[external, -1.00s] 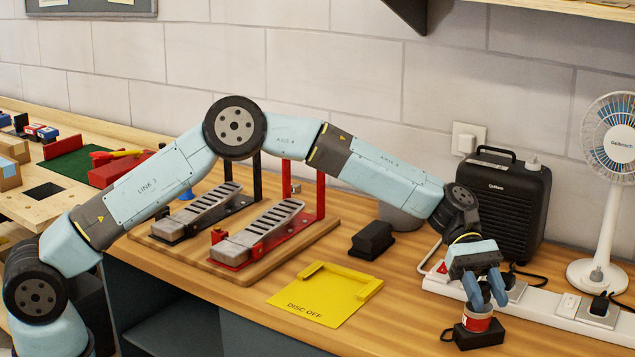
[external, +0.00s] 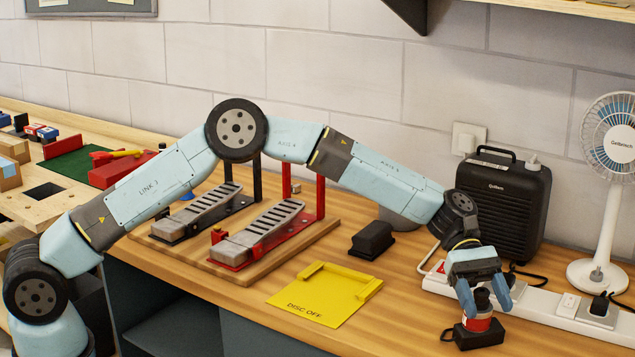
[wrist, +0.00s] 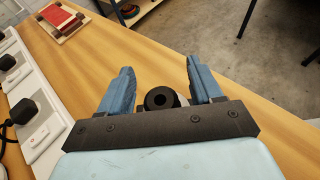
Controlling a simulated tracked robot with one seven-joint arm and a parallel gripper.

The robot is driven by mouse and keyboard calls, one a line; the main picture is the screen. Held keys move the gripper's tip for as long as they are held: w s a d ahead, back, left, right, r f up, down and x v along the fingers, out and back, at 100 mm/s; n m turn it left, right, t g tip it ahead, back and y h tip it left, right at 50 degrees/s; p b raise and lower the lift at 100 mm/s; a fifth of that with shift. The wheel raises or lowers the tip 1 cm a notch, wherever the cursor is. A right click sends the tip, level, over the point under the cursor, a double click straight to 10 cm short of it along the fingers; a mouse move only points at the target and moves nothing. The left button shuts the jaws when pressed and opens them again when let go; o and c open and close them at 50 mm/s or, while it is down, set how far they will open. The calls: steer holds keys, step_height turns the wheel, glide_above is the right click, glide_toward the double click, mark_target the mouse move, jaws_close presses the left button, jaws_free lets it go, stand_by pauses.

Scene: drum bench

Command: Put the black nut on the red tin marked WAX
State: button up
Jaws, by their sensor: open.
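The black nut (external: 482,299) rests on top of the red tin (external: 478,323), at the right front of the bench in the external view. The tin has a pale band, and no marking on it is readable. My gripper (external: 487,311) is open, its blue fingers apart on either side of the nut and the tin's upper part. The tin is mostly hidden under the nut there.
A black block (external: 479,336) with a cord is at the tin's foot; I cannot tell whether the tin stands on it or behind it. A white power strip (external: 539,311) runs close behind. A yellow DISC OFF plate (external: 322,296) lies left. A fan (external: 598,268) stands right.

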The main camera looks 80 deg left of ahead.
steer(key=v, duration=1.1)
steer(key=s+r+m+t+y, duration=0.1)
steer(key=s+r+m+y, duration=0.35)
steer(key=s+r, duration=0.65)
steer(key=s+r+m+t+y, duration=0.1)
steer(key=s+r+m+y, duration=0.35)
steer(key=s, duration=1.35)
steer(key=s+a+f+m+t+y, duration=0.1)
steer(key=s+a+m, duration=0.2)
steer(key=s, duration=0.7)
steer(key=s+a+m+t+y, duration=0.1)
steer(key=s+a+m+y, duration=0.1)
steer(key=s, duration=0.8)
steer(key=s+a+f+m+t+y, duration=0.1)
steer(key=s+a+m, duration=0.3)
steer(key=s, duration=0.6)
steer(key=shift+s+a+f+t, duration=0.3)
steer(key=shift+s+a+f, duration=0.1)
steer(key=shift+a, duration=0.8)
